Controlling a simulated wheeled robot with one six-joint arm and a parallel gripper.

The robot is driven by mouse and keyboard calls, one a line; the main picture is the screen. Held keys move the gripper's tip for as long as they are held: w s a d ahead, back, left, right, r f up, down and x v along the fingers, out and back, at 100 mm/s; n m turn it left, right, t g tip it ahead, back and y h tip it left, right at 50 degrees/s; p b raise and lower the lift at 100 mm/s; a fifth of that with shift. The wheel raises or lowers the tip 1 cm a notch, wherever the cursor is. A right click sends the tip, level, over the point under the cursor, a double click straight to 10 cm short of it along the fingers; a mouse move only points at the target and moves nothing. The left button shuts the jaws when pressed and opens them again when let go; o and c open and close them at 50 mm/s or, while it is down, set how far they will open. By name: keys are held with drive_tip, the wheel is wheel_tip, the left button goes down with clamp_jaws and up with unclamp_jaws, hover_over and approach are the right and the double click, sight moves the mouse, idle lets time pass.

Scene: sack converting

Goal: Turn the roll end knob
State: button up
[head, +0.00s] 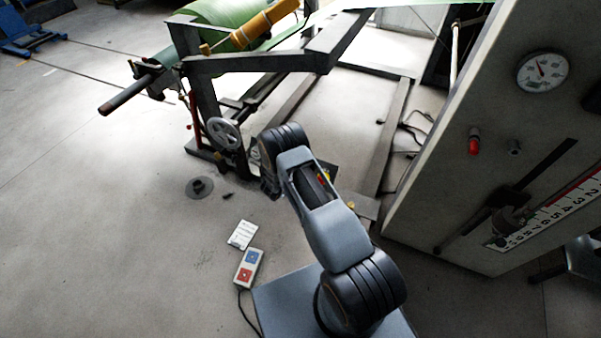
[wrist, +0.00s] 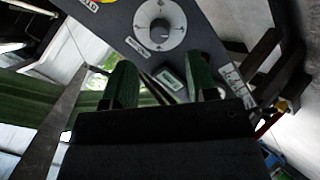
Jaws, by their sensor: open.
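A round grey knob (wrist: 159,30) on a white dial is mounted on a dark panel (wrist: 118,22) at the top of the wrist view. It may be the roll end knob; its label is too small to read. My gripper (wrist: 160,72) is open, with its two green-lit fingers apart and nothing visible between them. The knob lies ahead of the fingertips, seen between them and apart from them. In the head view my arm hides the gripper and the knob; only a dark panel edge (head: 326,171) shows beside the arm.
The roll stand carries a green roll (head: 205,18) and a spoked handwheel (head: 224,136) left of my arm. A grey cabinet (head: 440,190) with a gauge (head: 542,71) stands at right. A pendant with blue and red buttons (head: 247,268) lies on the floor at left, which is mostly clear.

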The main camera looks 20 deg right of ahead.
drive_tip(key=p+v, duration=0.2)
drive_tip(key=v, duration=0.5)
drive_tip(key=shift+s+a+r, duration=0.1)
drive_tip(key=shift+s, duration=0.05)
idle(0.3)
